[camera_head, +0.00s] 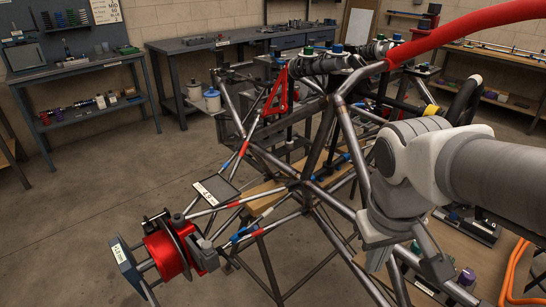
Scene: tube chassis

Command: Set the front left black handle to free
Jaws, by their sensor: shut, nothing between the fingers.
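The tube chassis (345,130) stands in the middle, with bare metal tubes and blue, red and white bands. At its front left corner is a red hub (165,256) with a dark disc and a grey part on its right side. Small dark pieces sit on top of this hub, but I cannot tell whether one is the front left black handle or how it is set. My gripper (378,261) hangs at the right, in front of the chassis tubes, well away from the red hub. It is shut and empty; its fingertips are small and partly confused with the tubes behind.
A red curved tube (465,30) crosses the upper right. A grey panel (215,190) with a white label is on the front left tubes. Workbenches (240,38) line the back wall. The floor (75,225) at the left is clear.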

